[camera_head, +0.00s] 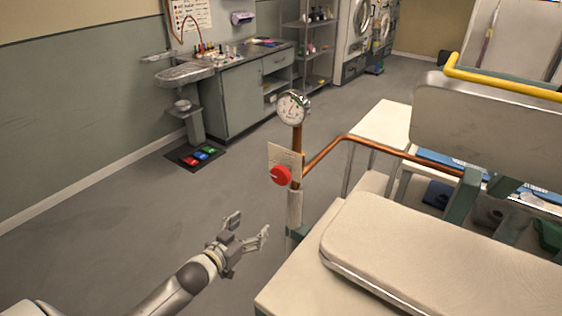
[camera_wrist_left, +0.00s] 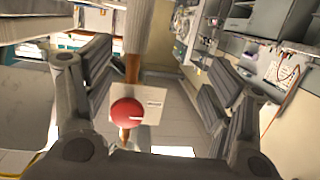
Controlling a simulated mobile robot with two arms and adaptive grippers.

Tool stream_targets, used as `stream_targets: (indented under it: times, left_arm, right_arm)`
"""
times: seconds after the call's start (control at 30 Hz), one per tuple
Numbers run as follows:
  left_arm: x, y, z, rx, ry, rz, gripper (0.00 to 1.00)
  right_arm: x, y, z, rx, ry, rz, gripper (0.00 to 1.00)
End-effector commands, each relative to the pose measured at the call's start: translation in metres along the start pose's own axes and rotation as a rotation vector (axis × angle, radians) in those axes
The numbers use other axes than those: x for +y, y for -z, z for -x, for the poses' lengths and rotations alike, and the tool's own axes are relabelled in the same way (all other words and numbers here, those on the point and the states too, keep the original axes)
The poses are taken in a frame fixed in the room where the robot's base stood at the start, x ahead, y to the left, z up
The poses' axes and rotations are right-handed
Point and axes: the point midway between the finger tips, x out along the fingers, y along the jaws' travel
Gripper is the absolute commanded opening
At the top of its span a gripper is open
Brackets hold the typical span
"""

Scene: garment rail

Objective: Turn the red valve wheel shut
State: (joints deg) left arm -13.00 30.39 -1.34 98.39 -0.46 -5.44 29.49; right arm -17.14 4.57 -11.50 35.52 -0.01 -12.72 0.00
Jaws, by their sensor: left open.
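The red valve wheel (camera_head: 281,175) is a small round knob on a copper pipe, in front of a pale tag plate (camera_head: 284,160). A round pressure gauge (camera_head: 292,107) tops the same pipe. My left gripper (camera_head: 248,228) is open and empty, below and left of the wheel and apart from it. In the left wrist view the red wheel (camera_wrist_left: 127,112) shows between the open fingers, left of the middle, with the plate behind it. My right gripper is not in view.
A padded pressing board (camera_head: 440,250) and a copper pipe (camera_head: 370,146) running right lie beside the valve. A yellow rail (camera_head: 500,80) is at the upper right. The floor (camera_head: 130,225) left of the valve is clear. A sink counter (camera_head: 235,105) stands at the back.

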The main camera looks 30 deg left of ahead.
Motion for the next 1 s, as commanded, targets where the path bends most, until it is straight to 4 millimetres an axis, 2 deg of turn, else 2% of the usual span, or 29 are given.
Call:
stream_targets:
  times: [0.03,0.1,0.23,0.3,0.47,0.63,1.0]
  left_arm:
    - [0.005,0.043,0.003,0.056,-0.025,-0.003,0.77]
    - [0.012,0.081,0.006,0.117,-0.052,0.0,0.77]
    - [0.021,0.12,0.012,0.18,-0.084,0.003,0.77]
    - [0.023,0.129,0.011,0.193,-0.09,0.005,0.77]
    - [0.024,0.133,-0.001,0.197,-0.092,0.006,0.77]
    - [0.027,0.14,-0.025,0.198,-0.091,0.006,0.77]
    - [0.032,0.147,-0.077,0.195,-0.091,0.005,0.77]
  right_arm:
    - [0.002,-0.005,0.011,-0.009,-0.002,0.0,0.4]
    - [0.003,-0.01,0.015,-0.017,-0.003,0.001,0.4]
    - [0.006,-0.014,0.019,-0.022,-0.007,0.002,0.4]
    - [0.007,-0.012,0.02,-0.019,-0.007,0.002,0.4]
    - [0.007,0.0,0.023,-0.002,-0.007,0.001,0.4]
    - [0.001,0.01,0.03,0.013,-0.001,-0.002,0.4]
    - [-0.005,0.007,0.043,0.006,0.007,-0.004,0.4]
